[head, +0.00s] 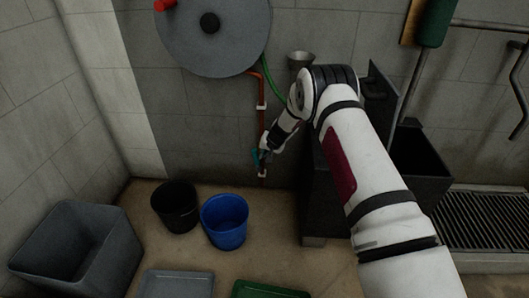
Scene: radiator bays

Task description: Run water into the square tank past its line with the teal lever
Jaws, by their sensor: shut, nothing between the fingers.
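The teal lever (255,157) is small and sits on the lower end of a copper pipe (262,105) on the back wall. My gripper (266,151) is shut and empty, with its tips right at the lever; whether they touch it I cannot tell. The gripper partly hides the lever and the pipe. A grey, square, open-topped tank (116,243) stands on the floor at the lower left, well away from my gripper. Its line and any water in it cannot be made out.
A black bucket (175,208) and a blue bucket (225,222) stand below the pipe. A grey tray (176,284) and a green tray (268,290) lie in front. A hose reel (213,35) with a green hose hangs above. A dark open box (420,165) stands behind my arm.

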